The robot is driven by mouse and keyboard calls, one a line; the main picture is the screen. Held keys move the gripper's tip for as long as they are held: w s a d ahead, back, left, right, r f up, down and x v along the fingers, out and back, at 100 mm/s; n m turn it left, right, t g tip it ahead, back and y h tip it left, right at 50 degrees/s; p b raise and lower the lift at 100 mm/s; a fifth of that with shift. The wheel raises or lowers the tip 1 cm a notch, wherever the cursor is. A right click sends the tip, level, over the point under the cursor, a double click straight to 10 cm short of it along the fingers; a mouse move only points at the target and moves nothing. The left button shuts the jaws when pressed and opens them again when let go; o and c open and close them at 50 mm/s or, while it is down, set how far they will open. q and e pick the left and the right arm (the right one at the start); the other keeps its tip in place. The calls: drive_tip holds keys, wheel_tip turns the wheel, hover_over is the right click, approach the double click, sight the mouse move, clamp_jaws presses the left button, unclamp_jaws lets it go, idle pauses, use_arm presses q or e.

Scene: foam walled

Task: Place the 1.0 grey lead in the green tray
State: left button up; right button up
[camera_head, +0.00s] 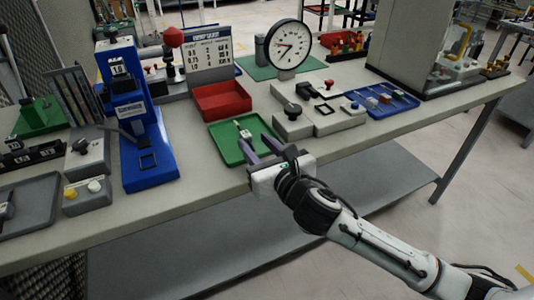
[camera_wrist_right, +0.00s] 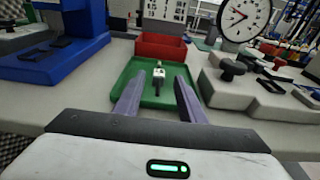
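The green tray (camera_head: 229,147) lies flat on the bench, in front of a red bin; it also shows in the right wrist view (camera_wrist_right: 127,76). A small lead with a white body and dark ends (camera_head: 244,131) lies in the green tray; it shows in the right wrist view (camera_wrist_right: 158,75) too. Any size marking on it is too small to read. My right gripper (camera_head: 262,149) is open at the tray's near edge, its two purple-grey fingers pointing toward the lead with a gap between them. The lead is beyond the fingertips and apart from them. My left gripper is not in view.
The red bin (camera_head: 221,101) stands behind the tray, before a chart board (camera_head: 209,52). A blue press (camera_head: 146,155) stands left, grey fixtures (camera_head: 292,123) right, and a blue tray (camera_head: 381,101) further right. A dial gauge (camera_head: 289,46) stands behind. Bare bench lies left of the green tray.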

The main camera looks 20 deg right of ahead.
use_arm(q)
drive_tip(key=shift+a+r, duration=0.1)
use_arm(e)
drive_tip(key=s+r, duration=0.1)
drive_tip(key=s, duration=0.5)
drive_tip(key=shift+s+d, duration=0.2)
drive_tip(key=shift+d, duration=0.05)
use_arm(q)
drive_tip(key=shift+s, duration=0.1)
